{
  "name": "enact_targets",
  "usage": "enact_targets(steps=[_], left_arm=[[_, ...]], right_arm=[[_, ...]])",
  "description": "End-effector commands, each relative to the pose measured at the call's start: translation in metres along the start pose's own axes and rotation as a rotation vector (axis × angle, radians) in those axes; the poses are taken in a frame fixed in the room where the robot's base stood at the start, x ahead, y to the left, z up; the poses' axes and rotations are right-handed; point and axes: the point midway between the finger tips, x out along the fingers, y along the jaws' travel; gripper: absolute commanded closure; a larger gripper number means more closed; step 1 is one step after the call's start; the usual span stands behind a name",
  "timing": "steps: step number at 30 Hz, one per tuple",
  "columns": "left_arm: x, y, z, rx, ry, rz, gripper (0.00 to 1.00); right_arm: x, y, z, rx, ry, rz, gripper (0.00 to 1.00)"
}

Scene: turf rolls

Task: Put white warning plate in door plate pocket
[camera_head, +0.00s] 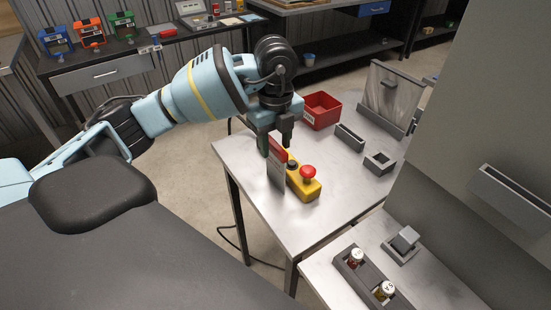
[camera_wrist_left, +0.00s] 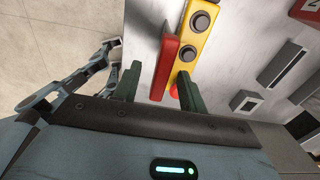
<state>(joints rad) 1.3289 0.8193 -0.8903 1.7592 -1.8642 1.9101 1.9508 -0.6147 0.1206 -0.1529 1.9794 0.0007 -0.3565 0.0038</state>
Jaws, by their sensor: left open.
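The white warning plate (camera_head: 276,174), with a red band along its top, stands upright beside a yellow button box. My left gripper (camera_head: 275,141) is over the plate's top edge, open. In the left wrist view the plate's red edge (camera_wrist_left: 164,68) lies between the two green fingers (camera_wrist_left: 158,88), nearer the right finger, with a gap to the left one. Whether a finger touches it I cannot tell. The door plate pocket (camera_head: 510,200) is a grey open-topped holder on the grey door at right and looks empty. My right gripper is not in view.
The yellow button box (camera_head: 303,184) with a red mushroom button is close beside the plate. A red bin (camera_head: 321,110), grey holders (camera_head: 349,137) and a clear-fronted stand (camera_head: 388,95) are farther back on the table. The grey door (camera_head: 470,130) rises at right. A tray with bottles (camera_head: 369,281) sits nearer.

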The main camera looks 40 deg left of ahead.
Motion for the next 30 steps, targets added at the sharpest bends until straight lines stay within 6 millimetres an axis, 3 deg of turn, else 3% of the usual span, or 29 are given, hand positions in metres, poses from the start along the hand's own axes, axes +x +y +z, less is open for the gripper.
enact_targets(steps=[7, 16, 26, 30], left_arm=[[0.033, -0.001, 0.003, -0.001, 0.001, 0.002, 0.58], [0.037, -0.001, 0.003, -0.001, -0.001, -0.001, 0.58], [0.037, -0.001, 0.003, -0.001, 0.0, -0.001, 1.0], [0.037, -0.001, 0.003, -0.001, 0.0, -0.001, 1.0]], right_arm=[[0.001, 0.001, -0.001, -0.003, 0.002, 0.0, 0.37], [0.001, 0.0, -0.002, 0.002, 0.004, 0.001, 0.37], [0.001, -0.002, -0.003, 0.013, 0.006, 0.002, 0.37], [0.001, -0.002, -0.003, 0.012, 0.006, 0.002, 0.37]])
